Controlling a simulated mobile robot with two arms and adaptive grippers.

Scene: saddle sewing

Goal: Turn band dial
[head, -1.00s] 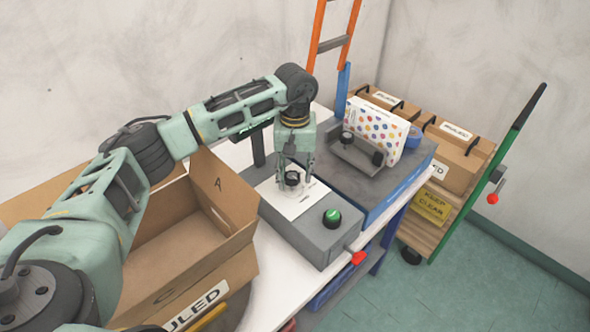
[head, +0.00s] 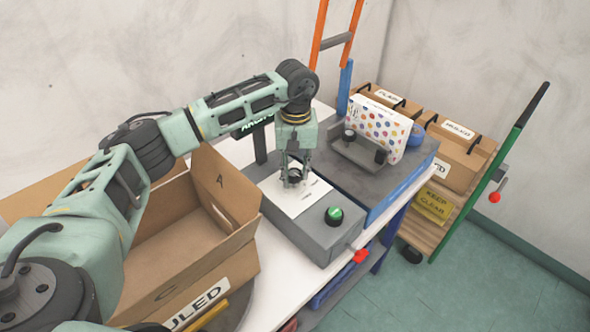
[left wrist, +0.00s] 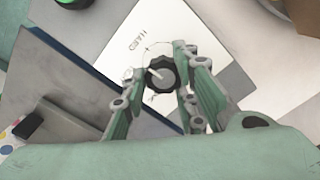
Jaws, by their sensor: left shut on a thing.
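The band dial (head: 294,174) is a small black ridged knob on a white plate (head: 296,199) on top of a grey machine box. It also shows in the left wrist view (left wrist: 160,76), where a pale pointer line runs across its grey face toward the upper left. My left gripper (head: 294,182) points straight down over the dial, with its fingers on both sides of it, shut on it. In the left wrist view the fingers (left wrist: 158,84) flank the knob. My right gripper is not in view.
An open cardboard box (head: 190,240) stands to the left. A dotted white carton (head: 379,127) stands behind on a grey fixture. A trolley with boxes (head: 458,150) is at the right.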

